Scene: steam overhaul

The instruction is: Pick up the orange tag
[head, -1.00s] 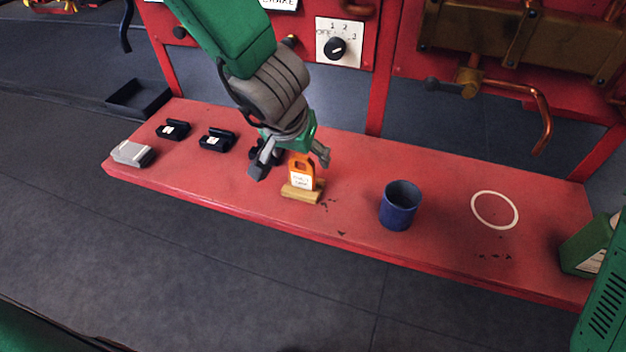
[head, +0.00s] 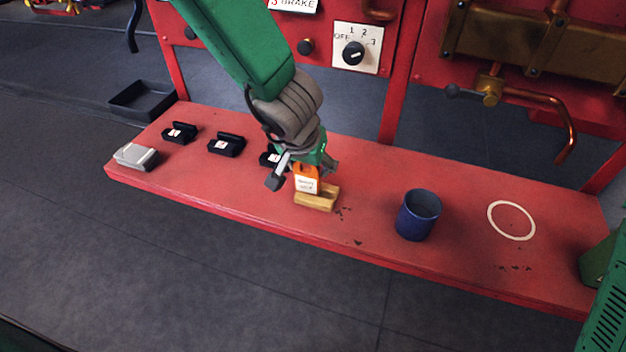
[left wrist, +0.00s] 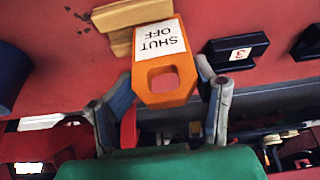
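The orange tag (head: 306,181) has a white label reading "SHUT OFF" and a square hole in its top. It stands upright in a small wooden block (head: 318,201) on the red bench. My left gripper (head: 303,172) has come down over the tag from above, with one finger on each side. In the left wrist view the tag (left wrist: 165,75) lies between the fingers (left wrist: 163,88), which are spread and seem not to be closed on it. The wooden block (left wrist: 133,14) is beyond it. My right gripper is not in view.
A blue mug (head: 418,215) stands to the right on the bench (head: 375,185), with a white ring mark (head: 511,203) beyond it. Black holders (head: 227,145) and a grey block (head: 136,157) are to the left. A red panel with a knob (head: 353,53) rises behind.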

